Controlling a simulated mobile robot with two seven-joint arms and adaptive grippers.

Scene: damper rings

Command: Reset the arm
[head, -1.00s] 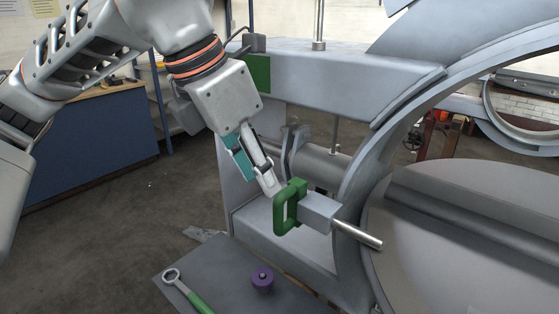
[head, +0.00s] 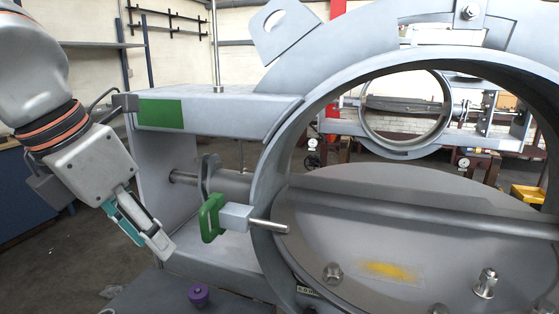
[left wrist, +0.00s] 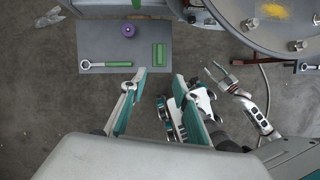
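My left gripper (head: 150,241) hangs at the left in the head view, pointing down and right. It is apart from the green handle (head: 209,218), which sits on a grey block with a metal pin (head: 268,226) at the damper ring's left side. In the left wrist view the left gripper's fingers (left wrist: 160,76) are spread with nothing between them. My right gripper (left wrist: 214,69) shows small in that view, its two fingertips apart and empty. It does not show in the head view.
A grey tray (left wrist: 94,40) holds a green-handled wrench (left wrist: 105,64), a purple knob (left wrist: 130,45) and a green block (left wrist: 159,55). The large grey damper ring (head: 262,190) fills the centre and right.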

